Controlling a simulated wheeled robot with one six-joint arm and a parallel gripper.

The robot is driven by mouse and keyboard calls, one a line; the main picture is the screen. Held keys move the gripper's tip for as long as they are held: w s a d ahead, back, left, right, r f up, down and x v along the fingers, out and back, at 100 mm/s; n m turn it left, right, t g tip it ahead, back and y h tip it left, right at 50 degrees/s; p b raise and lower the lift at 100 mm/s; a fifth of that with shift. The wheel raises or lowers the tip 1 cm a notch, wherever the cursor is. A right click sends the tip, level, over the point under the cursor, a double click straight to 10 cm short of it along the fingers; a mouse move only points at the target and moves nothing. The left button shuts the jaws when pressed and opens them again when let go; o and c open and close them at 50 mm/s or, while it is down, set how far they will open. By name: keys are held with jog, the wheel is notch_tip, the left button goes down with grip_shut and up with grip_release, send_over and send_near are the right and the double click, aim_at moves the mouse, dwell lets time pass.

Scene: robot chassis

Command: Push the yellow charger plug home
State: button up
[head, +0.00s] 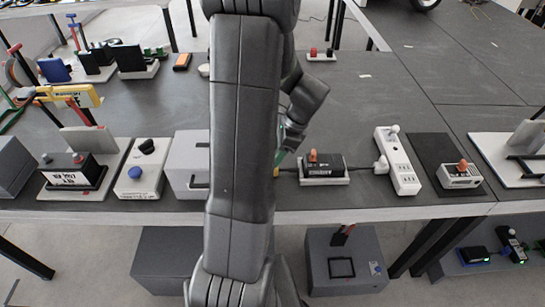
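I cannot make out a yellow charger plug in the head view; it may be hidden behind my arm or too small to tell. A white power strip (398,160) lies on the grey table right of centre, with a white plug at its left side and a white knob-like piece on top. My gripper (287,152) is low over the table, left of a small black box (322,168) with an orange knob on a white base. My own arm hides much of the gripper, so its fingers and any held thing are unclear.
A white device with an orange top (460,175) sits on a black mat at right. A grey box (188,160) and a white panel with a blue knob (139,174) stand at left. A yellow tool-like object (72,97) lies farther left. The table's back right is mostly clear.

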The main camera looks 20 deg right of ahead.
jog(key=v, duration=1)
jog(key=x, duration=1.3)
jog(key=shift+f, duration=0.15)
jog(key=shift+d+f, duration=0.25)
jog(key=shift+s+d+r+b, duration=0.1)
jog(key=shift+s+d+b, duration=0.1)
jog(key=shift+d, duration=0.4)
jog(key=shift+s+d+b, duration=0.1)
jog(key=shift+s+d, duration=0.05)
jog(key=shift+d, duration=0.45)
